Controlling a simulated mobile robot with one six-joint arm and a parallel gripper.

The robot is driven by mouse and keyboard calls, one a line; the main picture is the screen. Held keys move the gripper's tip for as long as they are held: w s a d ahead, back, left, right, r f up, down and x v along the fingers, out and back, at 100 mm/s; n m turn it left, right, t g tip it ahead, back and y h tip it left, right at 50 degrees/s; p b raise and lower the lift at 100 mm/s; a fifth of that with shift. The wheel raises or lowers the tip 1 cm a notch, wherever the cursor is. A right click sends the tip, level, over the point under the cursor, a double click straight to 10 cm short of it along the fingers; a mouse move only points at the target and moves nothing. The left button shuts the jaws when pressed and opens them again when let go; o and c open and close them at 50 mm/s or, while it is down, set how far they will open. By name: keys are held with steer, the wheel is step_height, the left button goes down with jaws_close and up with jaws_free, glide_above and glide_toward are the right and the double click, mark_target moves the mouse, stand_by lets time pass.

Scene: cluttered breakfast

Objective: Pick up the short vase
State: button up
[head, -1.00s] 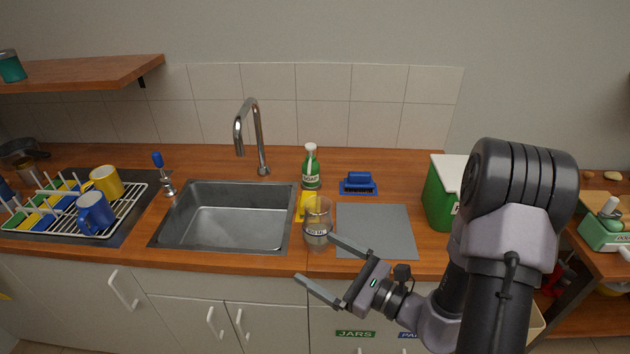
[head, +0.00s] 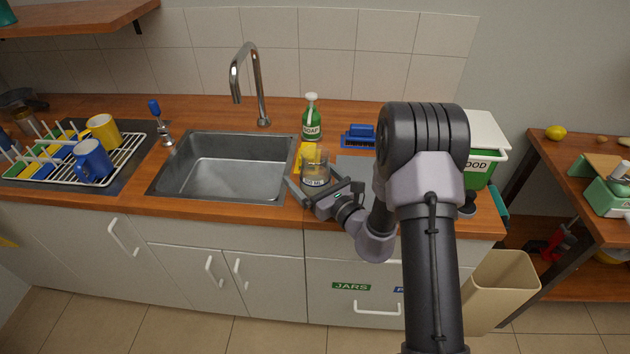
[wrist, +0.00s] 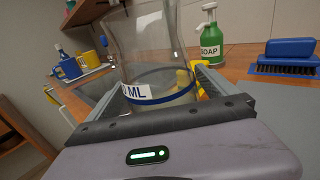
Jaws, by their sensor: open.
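A clear glass vessel (head: 315,168) with a blue band and a white label stands upright near the counter's front edge, right of the sink. It is the only vase-like thing I make out. The label ends in "ML" in the wrist view, where the glass (wrist: 150,45) fills the space ahead of the palm and its top is cut off. My gripper (head: 318,184) is open and low at the counter. Its fingers (wrist: 158,92) reach along both sides of the glass; whether either touches it I cannot tell.
A green soap bottle (head: 311,122) and a blue brush (head: 360,136) stand behind the glass. A yellow item (head: 299,158) lies close beside it. The sink (head: 225,165) is to the left, a grey mat (head: 352,167) to the right. A white-lidded green bin (head: 485,140) stands further right.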

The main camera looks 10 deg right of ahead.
mark_target(308, 161)
steer(key=shift+w+a, duration=0.15)
steer(key=shift+w, duration=0.35)
steer(key=c, duration=2)
steer(key=shift+r, duration=0.1)
steer(key=shift+c, duration=0.4)
steer(key=shift+r, duration=0.3)
steer(key=s+a+r+p, duration=0.2)
steer(key=s+a+p, duration=0.1)
steer(key=s, duration=0.4)
steer(key=s+a+r+p, duration=0.2)
steer(key=s+a+p, duration=0.1)
steer(key=s, duration=0.4)
steer(key=shift+s+a+r+p, duration=0.15)
steer(key=shift+s+a+p, duration=0.15)
steer(key=shift+p, duration=0.5)
